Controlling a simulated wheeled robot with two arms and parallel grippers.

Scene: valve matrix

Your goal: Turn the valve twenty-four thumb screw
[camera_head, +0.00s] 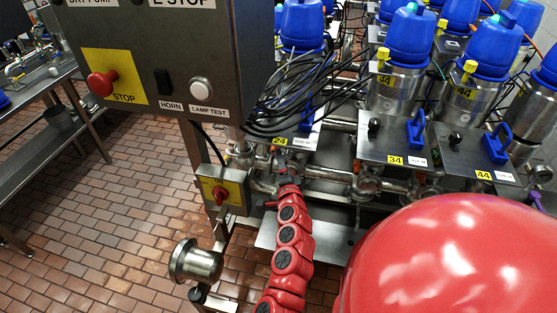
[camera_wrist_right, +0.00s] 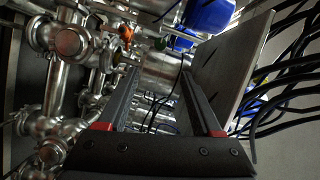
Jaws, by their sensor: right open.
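The yellow tag marked 24 (camera_head: 280,141) sits on the front edge of a grey plate beneath a blue-capped valve (camera_head: 302,25). Black cables cover much of that valve, and I cannot make out its thumb screw. My right gripper (camera_head: 289,166) is just below the tag, in front of the steel pipes. In the right wrist view my right gripper (camera_wrist_right: 160,75) is open, with nothing clearly held between its fingers. A flat grey plate (camera_wrist_right: 232,70) stands close beside the right-hand finger there. My left gripper is not in view.
A grey control box (camera_head: 165,50) with a red stop button hangs at upper left, with a smaller yellow-faced stop box (camera_head: 222,190) below. Valves 34 (camera_head: 398,85) and 44 (camera_head: 468,95) stand to the right. Steel pipes (camera_wrist_right: 60,75) crowd the left of the wrist view.

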